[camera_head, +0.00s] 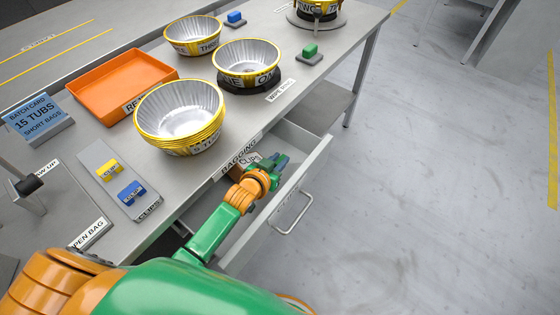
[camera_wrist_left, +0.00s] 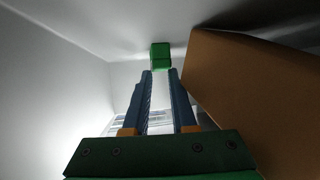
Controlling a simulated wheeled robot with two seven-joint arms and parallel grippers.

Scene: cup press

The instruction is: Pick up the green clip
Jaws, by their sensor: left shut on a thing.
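The green clip (camera_wrist_left: 160,56) shows in the left wrist view as a small green block at the tips of my left gripper's (camera_wrist_left: 160,78) two blue fingers. The fingers are shut on it. In the head view my left gripper (camera_head: 278,163) reaches into the open drawer (camera_head: 300,172) at the table's front side, by a label reading CLIPS. I cannot make out the clip clearly in the head view. My right gripper is not in view.
A brown surface (camera_wrist_left: 240,95) stands close right of the fingers in the wrist view. Floor right of the drawer is clear.

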